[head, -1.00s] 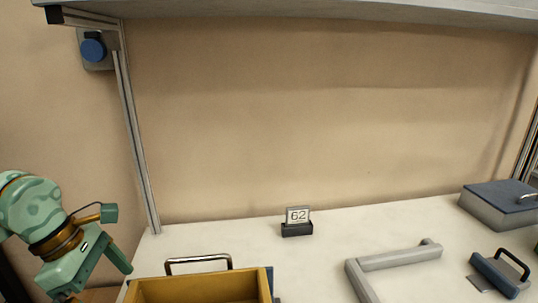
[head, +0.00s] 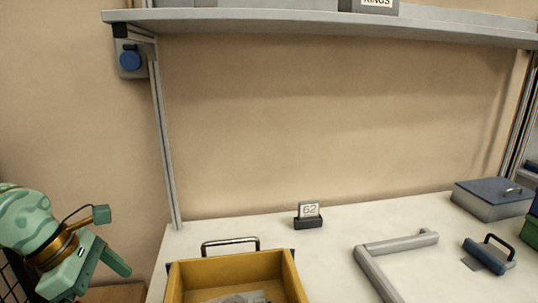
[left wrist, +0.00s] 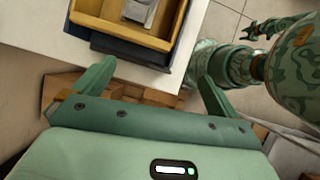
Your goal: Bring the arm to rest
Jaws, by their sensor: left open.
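My left gripper (head: 118,275) is at the left of the head view, left of the workbench and clear of it. In the left wrist view its two fingers (left wrist: 157,75) stand wide apart with nothing between them. The floor and a brown box (left wrist: 65,88) show below and beyond the fingers. A small dark green part at the top right of the left wrist view may be my right gripper (left wrist: 263,28); its jaws are too small to tell.
A yellow bin (head: 228,270) with grey contents stands at the bench's front left. The white bench (head: 335,245) also bears a number 62 stand (head: 308,216), a grey angled bar (head: 400,246), a blue-handled tool (head: 485,256) and a blue-lidded box (head: 490,205). A shelf (head: 300,22) hangs above.

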